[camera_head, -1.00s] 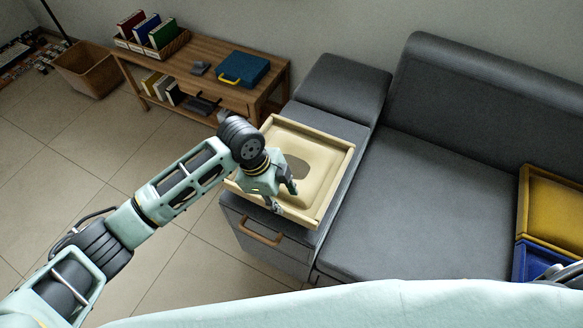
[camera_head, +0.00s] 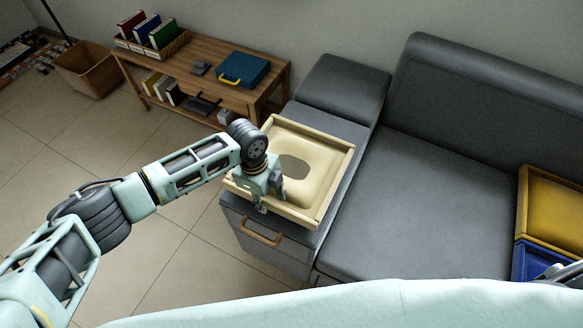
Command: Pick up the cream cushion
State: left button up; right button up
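The cream cushion (camera_head: 318,170) lies in a cream tray (camera_head: 338,187) on the grey sofa's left arm. A grey oval patch shows in the middle of the cushion. My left gripper (camera_head: 271,200) is over the tray's front left part, pointing down, with its fingers apart and nothing seen between them. It hides the near left corner of the tray and part of the cushion. I cannot tell whether the fingertips touch the cushion or the rim. A small grey part, perhaps of my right arm, shows at the right edge; I cannot make out its fingers.
A yellow tray (camera_head: 553,206) and a blue tray (camera_head: 533,262) lie on the sofa's right side. The sofa seat (camera_head: 400,210) between is clear. A wooden shelf (camera_head: 190,75) with books and a blue case (camera_head: 243,70) stands behind, beside a brown bin (camera_head: 85,68).

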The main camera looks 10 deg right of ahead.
pick_arm(q)
jog(key=shift+f, duration=0.1)
jog(key=shift+c, duration=0.3)
grip_shut()
dwell(0.4)
